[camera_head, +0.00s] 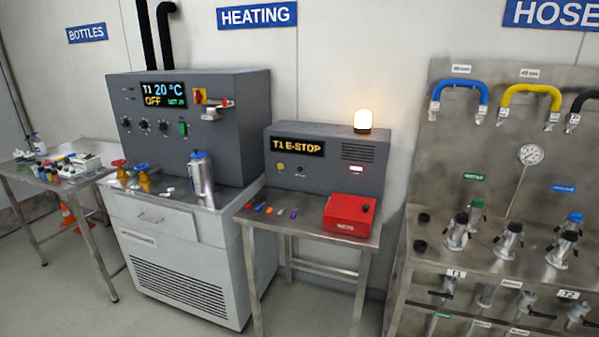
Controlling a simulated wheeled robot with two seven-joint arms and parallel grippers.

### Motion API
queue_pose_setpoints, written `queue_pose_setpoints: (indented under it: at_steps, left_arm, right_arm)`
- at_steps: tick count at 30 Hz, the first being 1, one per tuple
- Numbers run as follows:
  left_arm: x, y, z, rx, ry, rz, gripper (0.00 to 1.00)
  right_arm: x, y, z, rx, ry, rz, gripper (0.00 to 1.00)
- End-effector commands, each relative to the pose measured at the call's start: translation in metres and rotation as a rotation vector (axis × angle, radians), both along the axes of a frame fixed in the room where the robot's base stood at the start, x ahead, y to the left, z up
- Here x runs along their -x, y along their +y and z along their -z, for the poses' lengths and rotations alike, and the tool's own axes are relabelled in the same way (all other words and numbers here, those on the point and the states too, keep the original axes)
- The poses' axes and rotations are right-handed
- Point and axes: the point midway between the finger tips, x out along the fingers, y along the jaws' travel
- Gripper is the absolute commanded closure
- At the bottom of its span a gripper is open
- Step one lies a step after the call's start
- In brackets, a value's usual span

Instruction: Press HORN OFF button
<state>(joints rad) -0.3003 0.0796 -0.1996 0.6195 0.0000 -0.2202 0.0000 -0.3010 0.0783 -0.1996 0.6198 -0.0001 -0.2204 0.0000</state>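A grey alarm box (325,180) stands on a small steel table in the middle of the view. Its display (298,146) reads "T1 E-STOP" in amber. Below the display are a yellow round button (281,167) and a small dark knob or button (300,169). Their labels are too small to read, so I cannot tell which is HORN OFF. A beacon (363,120) on top of the box glows orange. A small lit red-white indicator (356,169) sits under the speaker slots. Neither of my grippers is in view.
A red box (350,214) and several small coloured items (270,209) lie on the steel table (290,222) before the alarm box. A heating unit (190,115) with a metal flask (202,178) stands left. A hose rack (500,150) stands right.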

Motion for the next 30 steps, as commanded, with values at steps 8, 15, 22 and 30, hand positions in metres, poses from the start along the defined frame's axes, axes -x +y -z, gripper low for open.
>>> queue_pose_setpoints:
  at_steps: [8, 15, 22, 30]
  left_arm:
    - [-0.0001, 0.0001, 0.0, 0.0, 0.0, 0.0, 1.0]
    - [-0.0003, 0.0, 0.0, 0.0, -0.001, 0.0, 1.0]
    - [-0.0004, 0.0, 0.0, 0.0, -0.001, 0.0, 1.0]
    - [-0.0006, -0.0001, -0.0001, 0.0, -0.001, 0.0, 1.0]
  right_arm:
    - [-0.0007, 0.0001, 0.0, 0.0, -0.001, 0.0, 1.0]
    - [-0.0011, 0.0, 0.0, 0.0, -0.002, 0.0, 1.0]
    - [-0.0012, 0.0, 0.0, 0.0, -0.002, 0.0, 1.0]
    - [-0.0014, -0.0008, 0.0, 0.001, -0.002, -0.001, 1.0]
